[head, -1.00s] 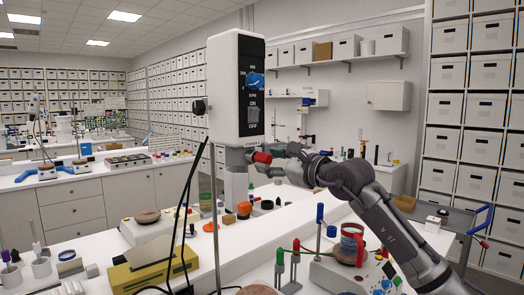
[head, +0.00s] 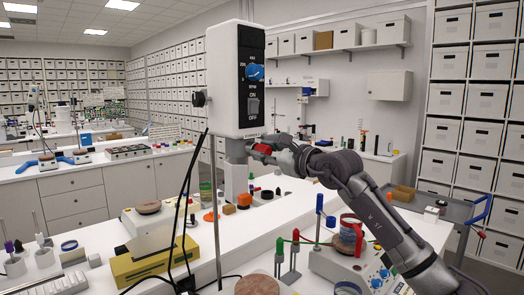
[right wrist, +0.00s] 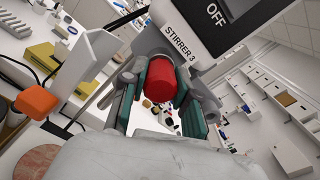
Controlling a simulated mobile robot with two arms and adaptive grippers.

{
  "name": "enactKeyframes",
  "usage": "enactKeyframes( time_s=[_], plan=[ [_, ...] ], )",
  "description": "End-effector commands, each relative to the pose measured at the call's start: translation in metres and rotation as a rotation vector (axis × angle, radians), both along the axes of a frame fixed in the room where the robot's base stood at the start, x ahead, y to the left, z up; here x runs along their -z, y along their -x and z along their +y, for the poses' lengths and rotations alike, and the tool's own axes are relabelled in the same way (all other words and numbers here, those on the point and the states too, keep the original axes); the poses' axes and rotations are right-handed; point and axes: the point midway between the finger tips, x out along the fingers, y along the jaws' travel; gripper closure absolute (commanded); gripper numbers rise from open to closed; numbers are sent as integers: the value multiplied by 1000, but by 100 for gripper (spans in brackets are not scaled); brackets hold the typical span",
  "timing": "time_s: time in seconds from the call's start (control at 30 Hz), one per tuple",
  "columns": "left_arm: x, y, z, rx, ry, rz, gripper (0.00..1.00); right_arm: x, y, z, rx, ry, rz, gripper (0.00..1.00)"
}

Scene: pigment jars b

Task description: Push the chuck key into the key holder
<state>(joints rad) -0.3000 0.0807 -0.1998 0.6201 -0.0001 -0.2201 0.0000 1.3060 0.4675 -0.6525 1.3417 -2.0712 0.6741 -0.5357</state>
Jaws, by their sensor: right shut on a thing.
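The chuck key's red grip (right wrist: 165,80) sits between the two fingers of my right gripper (right wrist: 164,98), which is shut on it. In the head view the right gripper (head: 262,150) is just right of the grey part under the overhead stirrer's head (head: 236,80). Only a little red of the chuck key (head: 261,148) shows there. The metal end of the key is hidden in both views. I cannot clearly make out the key holder; the stirrer and gripper may cover it. My left gripper is not in view.
Below the gripper, the white bench holds an orange cap (head: 210,216), a yellow box (head: 150,265) and a hotplate with a red-banded jar (head: 348,238). The right wrist view shows a white piece with an orange block (right wrist: 38,100).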

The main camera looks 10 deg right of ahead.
Motion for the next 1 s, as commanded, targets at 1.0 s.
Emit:
enactKeyframes(
  time_s=[1.0],
  plan=[
    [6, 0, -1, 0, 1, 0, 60, 0, 6, -4, 0, -1, -1, 100]
  ],
)
